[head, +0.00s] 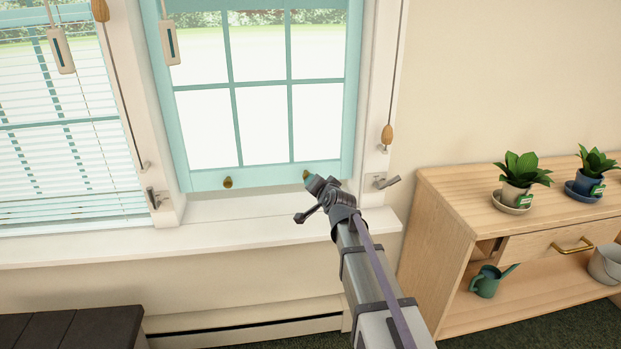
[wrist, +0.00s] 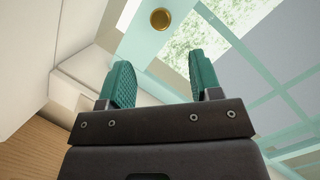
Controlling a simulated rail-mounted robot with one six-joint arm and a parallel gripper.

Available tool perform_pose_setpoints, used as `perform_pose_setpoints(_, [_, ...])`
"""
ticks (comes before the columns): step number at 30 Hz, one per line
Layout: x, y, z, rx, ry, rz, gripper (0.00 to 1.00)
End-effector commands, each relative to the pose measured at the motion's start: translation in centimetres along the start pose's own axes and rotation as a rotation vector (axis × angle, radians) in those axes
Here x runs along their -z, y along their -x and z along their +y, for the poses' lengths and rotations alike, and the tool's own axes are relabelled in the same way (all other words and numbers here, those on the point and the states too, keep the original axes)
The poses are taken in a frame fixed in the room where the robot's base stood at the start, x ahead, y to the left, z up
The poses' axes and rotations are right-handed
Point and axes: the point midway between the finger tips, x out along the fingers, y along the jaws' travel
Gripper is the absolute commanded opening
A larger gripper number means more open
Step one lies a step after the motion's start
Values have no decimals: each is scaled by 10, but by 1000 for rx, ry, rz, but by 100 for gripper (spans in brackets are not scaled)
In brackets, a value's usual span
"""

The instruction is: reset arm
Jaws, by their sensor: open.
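My gripper (wrist: 162,85) shows in the wrist view with its two green ridged fingers apart and nothing between them. In the head view my gripper (head: 312,180) is at the end of my outstretched arm, in front of the bottom rail of the teal window sash (head: 265,178). It is beside a brass knob (head: 306,175) at the right of that rail; I cannot tell whether they touch. A second brass knob (head: 227,182) is on the same rail to the left. In the wrist view one round brass knob (wrist: 160,18) lies beyond the fingertips, apart from them.
The white window sill (head: 250,222) runs below my gripper. A wooden cabinet (head: 440,215) stands at the right with two potted plants (head: 523,172) on top. A cord with a wooden pull (head: 387,134) hangs right of the window. A dark bench (head: 70,328) is at lower left.

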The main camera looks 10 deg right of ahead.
Motion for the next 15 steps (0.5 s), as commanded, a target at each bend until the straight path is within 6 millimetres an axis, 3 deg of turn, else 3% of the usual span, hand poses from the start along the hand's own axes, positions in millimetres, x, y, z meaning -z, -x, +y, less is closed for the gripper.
perform_pose_setpoints(3, [-28, 7, 11, -58, 88, -153, 58])
perform_pose_setpoints(5, [-58, 30, 28, -124, 182, -314, 58])
perform_pose_setpoints(9, [-127, 120, 71, -307, 403, -720, 58])
perform_pose_setpoints(15, [-172, 239, 110, -515, 566, -1104, 58])
